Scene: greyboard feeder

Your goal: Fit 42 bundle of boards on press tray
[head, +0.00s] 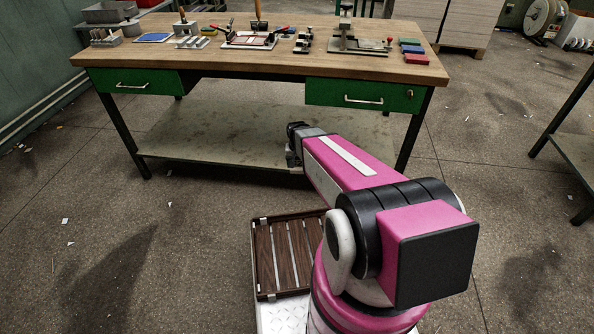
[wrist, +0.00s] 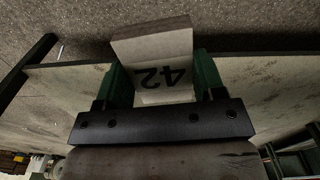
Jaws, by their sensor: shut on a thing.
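My gripper (wrist: 160,84) is shut on the bundle of boards marked 42 (wrist: 152,50), a pale block with a brown edge face. Its green fingers sit on both sides of the bundle, and the black number looks upside down in the wrist view. In the head view my arm reaches forward to the front of the workbench, low near its lower shelf. The bundle is not discernible there.
The wooden workbench (head: 215,58) has green drawers and a bare lower shelf (head: 230,135). Red, green and blue blocks (head: 415,59) lie at its right end. A brown slatted tray (head: 262,262) sits beside my arm's base. Another table (head: 575,150) stands at right.

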